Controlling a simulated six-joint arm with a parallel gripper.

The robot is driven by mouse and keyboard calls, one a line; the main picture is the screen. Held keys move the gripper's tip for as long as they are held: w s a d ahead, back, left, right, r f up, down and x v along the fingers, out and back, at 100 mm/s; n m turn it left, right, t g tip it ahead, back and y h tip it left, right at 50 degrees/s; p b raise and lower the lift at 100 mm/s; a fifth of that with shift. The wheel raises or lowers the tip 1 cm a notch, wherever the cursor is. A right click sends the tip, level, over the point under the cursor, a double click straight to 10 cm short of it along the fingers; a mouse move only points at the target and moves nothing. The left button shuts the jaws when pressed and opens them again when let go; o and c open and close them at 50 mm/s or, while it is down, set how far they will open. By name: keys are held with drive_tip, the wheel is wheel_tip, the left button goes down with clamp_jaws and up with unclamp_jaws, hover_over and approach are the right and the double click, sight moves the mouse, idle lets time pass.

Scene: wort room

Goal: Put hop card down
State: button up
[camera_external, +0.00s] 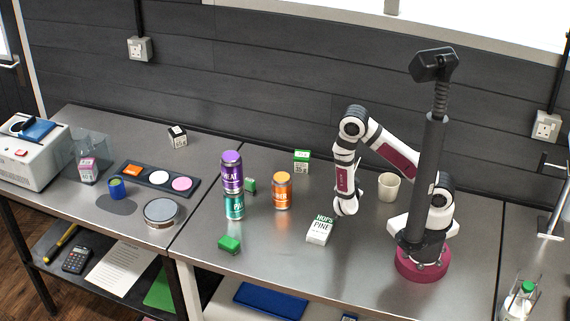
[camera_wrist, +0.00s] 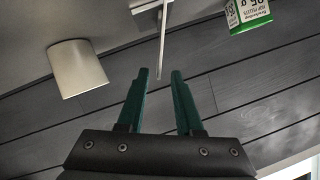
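A cream cup (camera_external: 389,187) stands right of my gripper, and in the wrist view (camera_wrist: 77,68). A green-and-white box (camera_external: 301,161) stands behind.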

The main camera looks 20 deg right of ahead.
drive_tip(key=a+r+g+y, duration=0.3)
drive_tip(key=a+y, duration=0.4)
drive_tip(key=a, duration=0.1)
drive_tip(key=s+r+n+g+y, duration=0.4)
drive_tip(key=s+r+y, duration=0.1)
drive_tip(key=r, duration=0.2)
drive_tip(key=s+d+r+n+g+h, duration=0.1)
drive_tip(key=s+d+r+g, duration=0.1)
drive_tip(key=s+d, duration=0.3)
drive_tip(key=s+d+r+n+g+h, duration=0.1)
drive_tip(key=s+d+r+g, duration=0.1)
drive_tip(key=s+d, duration=0.4)
drive_tip(key=s+r, duration=0.1)
drive_tip(key=s, duration=0.4)
drive_tip(key=shift+d+n+g, duration=0.15)
drive_tip(key=shift+n+g, duration=0.15)
